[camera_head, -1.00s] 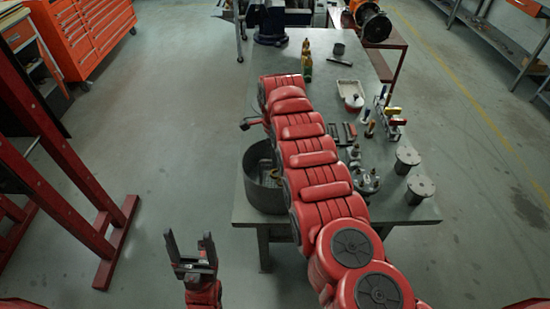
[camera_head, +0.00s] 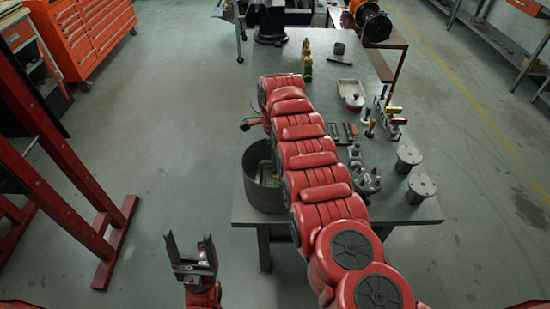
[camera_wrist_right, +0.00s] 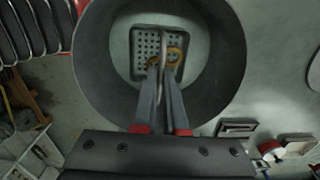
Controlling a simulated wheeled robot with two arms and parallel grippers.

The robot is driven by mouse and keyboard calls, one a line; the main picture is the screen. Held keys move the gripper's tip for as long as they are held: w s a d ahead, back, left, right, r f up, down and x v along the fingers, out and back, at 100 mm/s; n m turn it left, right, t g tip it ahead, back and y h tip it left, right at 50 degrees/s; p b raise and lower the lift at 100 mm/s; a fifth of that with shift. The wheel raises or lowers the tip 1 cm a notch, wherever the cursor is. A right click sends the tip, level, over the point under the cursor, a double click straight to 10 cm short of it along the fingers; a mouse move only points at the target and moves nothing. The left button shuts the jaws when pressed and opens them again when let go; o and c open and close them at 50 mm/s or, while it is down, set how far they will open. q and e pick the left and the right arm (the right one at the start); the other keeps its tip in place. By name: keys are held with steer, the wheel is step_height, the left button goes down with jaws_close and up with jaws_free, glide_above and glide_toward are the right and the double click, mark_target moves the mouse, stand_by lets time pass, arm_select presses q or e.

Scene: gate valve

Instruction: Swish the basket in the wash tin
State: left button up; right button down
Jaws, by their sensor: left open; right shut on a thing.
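The wash tin (camera_head: 264,192) is a round, dark grey, open tub at the left edge of the bench, partly hidden behind my right arm. In the right wrist view its broad rim (camera_wrist_right: 98,75) surrounds the basket (camera_wrist_right: 143,38), a small dark square tray with a perforated floor. Ring-like yellow-brown pieces (camera_wrist_right: 175,56) lie in the basket. My right gripper (camera_wrist_right: 164,68) is shut on the basket's upright handle, with the basket within the tin's outline; its exact height is unclear. My left gripper (camera_head: 191,245) is open and empty, off the bench at lower left.
The bench (camera_head: 318,94) also holds a white tray (camera_head: 350,92), a rack of coloured-handled tools (camera_head: 391,118), a round metal fixture (camera_head: 366,182) and grey cylinders (camera_head: 420,188) to the right. A red frame (camera_head: 75,175) stands on the left floor.

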steer(key=shift+r, duration=0.65)
steer(key=shift+f, duration=0.15)
steer(key=shift+f+b, duration=0.45)
steer(key=shift+f, duration=0.15)
steer(key=shift+r, duration=0.2)
steer(key=shift+r, duration=0.65)
